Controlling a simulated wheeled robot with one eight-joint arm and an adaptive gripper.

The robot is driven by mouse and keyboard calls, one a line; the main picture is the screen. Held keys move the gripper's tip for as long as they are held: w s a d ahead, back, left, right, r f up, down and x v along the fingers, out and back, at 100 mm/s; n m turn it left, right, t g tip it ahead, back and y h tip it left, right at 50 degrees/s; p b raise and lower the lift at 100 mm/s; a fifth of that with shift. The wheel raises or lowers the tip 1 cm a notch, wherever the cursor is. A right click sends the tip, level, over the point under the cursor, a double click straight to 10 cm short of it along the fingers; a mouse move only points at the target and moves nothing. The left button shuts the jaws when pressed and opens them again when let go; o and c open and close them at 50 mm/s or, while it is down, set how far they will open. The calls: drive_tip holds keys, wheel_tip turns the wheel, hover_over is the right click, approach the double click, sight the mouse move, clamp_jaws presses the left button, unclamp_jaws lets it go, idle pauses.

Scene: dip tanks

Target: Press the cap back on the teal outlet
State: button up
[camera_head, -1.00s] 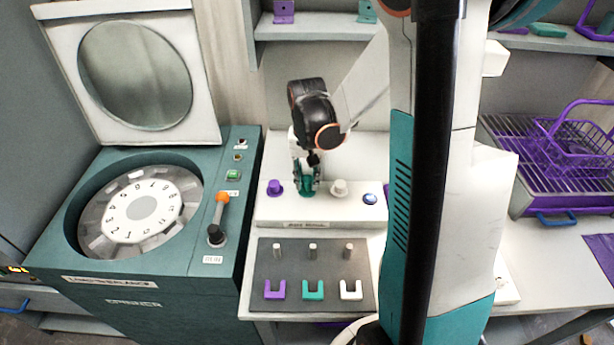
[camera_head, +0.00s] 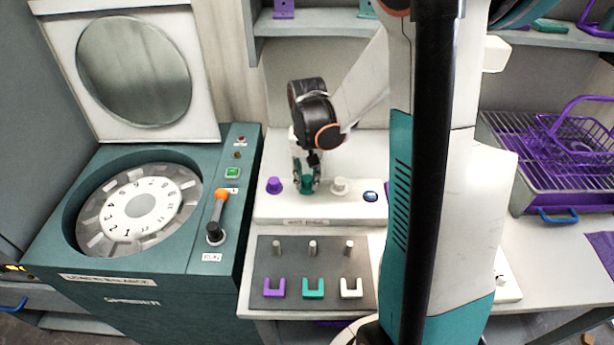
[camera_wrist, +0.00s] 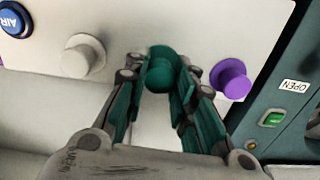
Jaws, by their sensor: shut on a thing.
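The teal cap (camera_head: 307,184) is at the teal outlet's place, the middle one on the white manifold block (camera_head: 275,213) on the bench. My gripper (camera_head: 306,181) reaches down over it from behind. In the wrist view the two teal fingers are shut on the sides of the round teal cap (camera_wrist: 160,73). A darker teal rim shows just beyond the cap, close against the block's face. The fingers and cap hide the outlet itself, so I cannot tell whether the cap is fully seated.
A purple cap (camera_head: 274,186) and a white cap (camera_head: 340,187) stand close on either side. A blue AIR button (camera_head: 370,197) is at the block's right end. In front, a grey mat (camera_head: 265,255) carries pegs and U-shaped clips. A teal spinner machine (camera_head: 120,255) stands left.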

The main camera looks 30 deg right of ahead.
drive_tip(key=shift+f, duration=0.1)
idle(0.3)
drive_tip(key=o, duration=0.8)
wheel_tip(320, 180, up, 12)
idle(0.4)
